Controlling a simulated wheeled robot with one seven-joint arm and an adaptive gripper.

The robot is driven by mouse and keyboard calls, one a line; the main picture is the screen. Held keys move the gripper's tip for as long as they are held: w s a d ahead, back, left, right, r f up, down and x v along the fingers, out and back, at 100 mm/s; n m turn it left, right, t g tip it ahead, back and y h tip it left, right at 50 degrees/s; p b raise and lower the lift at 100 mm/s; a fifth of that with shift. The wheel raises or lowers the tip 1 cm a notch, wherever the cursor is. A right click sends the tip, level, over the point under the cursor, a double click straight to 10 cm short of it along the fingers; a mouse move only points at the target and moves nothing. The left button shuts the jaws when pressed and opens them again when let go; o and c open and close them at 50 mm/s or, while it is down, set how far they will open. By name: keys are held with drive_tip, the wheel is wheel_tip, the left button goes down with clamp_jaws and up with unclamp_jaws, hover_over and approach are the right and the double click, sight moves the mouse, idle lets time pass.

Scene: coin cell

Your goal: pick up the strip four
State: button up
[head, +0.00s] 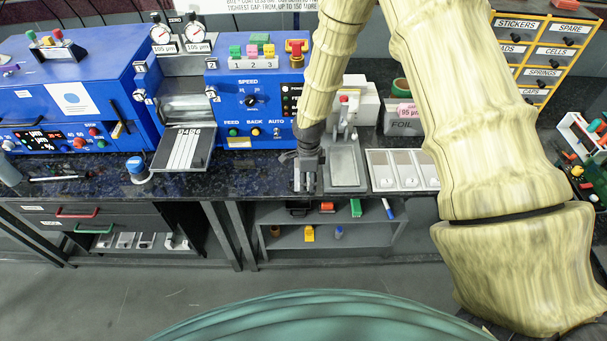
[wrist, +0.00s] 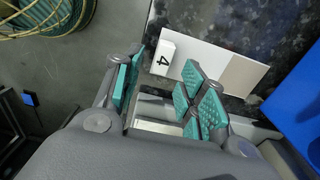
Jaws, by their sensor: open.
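Strip four (wrist: 205,58) shows in the wrist view as a flat white strip with a grey-beige end and a white end block marked 4. It lies on the dark speckled counter near its edge. My gripper (wrist: 155,92) is open, with teal pads on its fingers; the right-hand fingers overlap part of the strip in the picture. I cannot tell whether they touch it. The space between the pads holds no strip that I can make out. In the head view my gripper (head: 305,178) points down at the counter's front edge, and I cannot make out strip four there.
A dark tray with white strips (head: 182,150) sits left of my gripper. A grey press (head: 345,165) stands close on the right, then a white numbered tray (head: 405,170). The blue machine (head: 255,110) is behind. An open shelf (head: 330,235) lies below the counter.

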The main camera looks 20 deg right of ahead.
drive_tip(key=shift+f, duration=1.05)
drive_tip(key=shift+c, duration=0.2)
clamp_jaws()
drive_tip(key=shift+r, duration=0.1)
